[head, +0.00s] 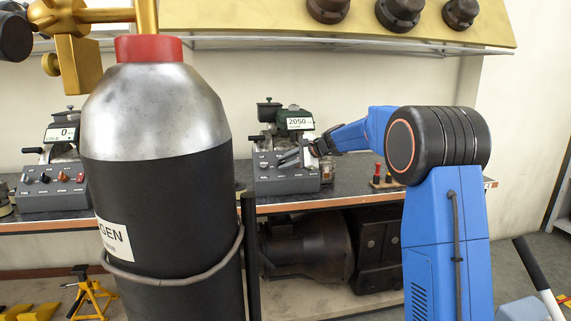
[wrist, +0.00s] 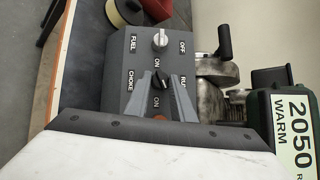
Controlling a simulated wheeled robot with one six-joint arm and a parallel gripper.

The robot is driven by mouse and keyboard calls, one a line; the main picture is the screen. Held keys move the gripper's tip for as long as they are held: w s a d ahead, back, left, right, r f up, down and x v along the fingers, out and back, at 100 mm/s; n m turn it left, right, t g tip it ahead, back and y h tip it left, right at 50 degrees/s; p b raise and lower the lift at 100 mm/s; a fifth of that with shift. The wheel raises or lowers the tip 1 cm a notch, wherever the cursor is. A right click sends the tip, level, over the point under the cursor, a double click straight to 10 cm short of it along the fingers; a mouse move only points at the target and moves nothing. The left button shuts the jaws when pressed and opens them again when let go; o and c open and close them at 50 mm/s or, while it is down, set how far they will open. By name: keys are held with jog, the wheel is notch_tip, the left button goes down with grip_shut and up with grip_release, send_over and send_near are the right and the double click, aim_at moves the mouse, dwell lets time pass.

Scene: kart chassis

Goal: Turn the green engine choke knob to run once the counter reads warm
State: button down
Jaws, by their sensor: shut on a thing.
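The green engine (head: 268,113) stands on the bench, with a grey control panel (head: 287,184) in front of it. Its counter (head: 300,124) reads 2050, and in the wrist view the counter (wrist: 295,125) also shows WARM. In the wrist view, the black choke knob (wrist: 159,82) sits between the CHOKE and RUN labels. My gripper (wrist: 160,88) is shut on this knob, one finger at each side. The fingers partly cover the knob and labels, and I cannot tell which way the knob points. In the head view my gripper (head: 284,162) is at the panel.
A silver fuel knob (wrist: 160,38) sits beside the choke knob. A second engine panel (head: 50,192) with a counter (head: 62,134) reading 0 stands at the left. A large gas cylinder (head: 160,210) blocks the middle left.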

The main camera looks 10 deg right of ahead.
jog(key=shift+w+a+n+g, duration=0.1)
jog(key=shift+a+n+g, duration=0.05)
jog(key=shift+n+g, duration=1)
dwell(1.8)
jog(key=c, duration=1.5)
grip_release()
jog(key=shift+n, duration=0.25)
jog(key=shift+c, duration=0.2)
jog(key=shift+r, duration=0.1)
jog(key=shift+r, duration=0.1)
jog(key=shift+s+d+r, duration=0.2)
jog(key=shift+d, duration=0.2)
jog(key=v, duration=1.6)
jog(key=shift+s, duration=0.45)
jog(key=shift+a, duration=0.15)
